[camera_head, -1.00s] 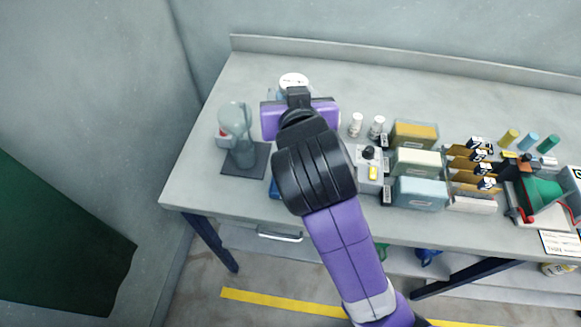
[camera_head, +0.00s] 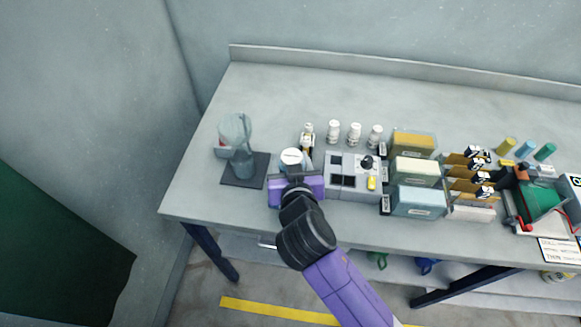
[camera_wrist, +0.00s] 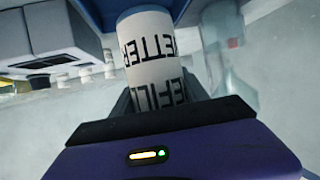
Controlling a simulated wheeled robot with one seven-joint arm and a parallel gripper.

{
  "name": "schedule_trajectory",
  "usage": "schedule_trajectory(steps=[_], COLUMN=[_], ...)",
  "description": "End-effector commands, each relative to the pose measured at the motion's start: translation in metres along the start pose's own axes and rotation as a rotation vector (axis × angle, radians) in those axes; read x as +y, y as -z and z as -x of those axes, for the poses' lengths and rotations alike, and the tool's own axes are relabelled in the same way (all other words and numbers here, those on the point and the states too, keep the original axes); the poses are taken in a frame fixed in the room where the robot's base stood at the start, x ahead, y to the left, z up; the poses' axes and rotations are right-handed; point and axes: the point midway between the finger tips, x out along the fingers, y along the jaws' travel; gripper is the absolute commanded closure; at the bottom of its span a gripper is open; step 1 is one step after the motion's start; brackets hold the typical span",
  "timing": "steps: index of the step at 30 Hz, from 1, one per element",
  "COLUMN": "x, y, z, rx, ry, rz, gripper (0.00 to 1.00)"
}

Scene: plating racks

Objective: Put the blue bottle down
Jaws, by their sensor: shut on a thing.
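The blue bottle (camera_head: 292,157) shows in the head view mostly as its round white top, with a little blue below it. My gripper (camera_head: 297,181) is right in front of it, near the table's front edge, and hides most of its body. In the wrist view a white label with black lettering (camera_wrist: 148,58) fills the space between the jaws, so my gripper is shut on the bottle. Whether the bottle's base touches the table cannot be told.
A dark square pad with a glass vessel (camera_head: 239,148) stands left of the bottle. A grey block with dark square recesses (camera_head: 345,176) is close on the right. Several small white bottles (camera_head: 354,133) stand behind. The table (camera_head: 290,95) is clear at the back.

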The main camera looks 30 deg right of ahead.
Motion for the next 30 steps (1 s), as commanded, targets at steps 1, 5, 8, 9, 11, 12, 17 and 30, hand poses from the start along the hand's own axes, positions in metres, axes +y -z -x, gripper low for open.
schedule_trajectory(steps=[1, 5, 8, 9, 11, 12, 17, 30], x=[0.0, 0.0, 0.0, 0.0, 0.0, 0.0, 0.0, 0.0], y=[-0.008, -0.023, -0.028, -0.028, -0.028, -0.028, -0.03, -0.032], z=[-0.003, -0.01, -0.012, -0.012, -0.012, -0.012, -0.013, -0.013], rx=[-0.003, -0.001, 0.001, 0.001, 0.002, 0.002, 0.001, -0.001], ry=[-0.001, -0.001, 0.0, 0.0, 0.0, 0.0, 0.0, 0.0], rz=[0.003, 0.002, 0.001, 0.0, 0.0, 0.0, 0.0, 0.001], gripper=[1.0, 1.0, 1.0, 1.0, 1.0, 1.0, 1.0, 0.26])
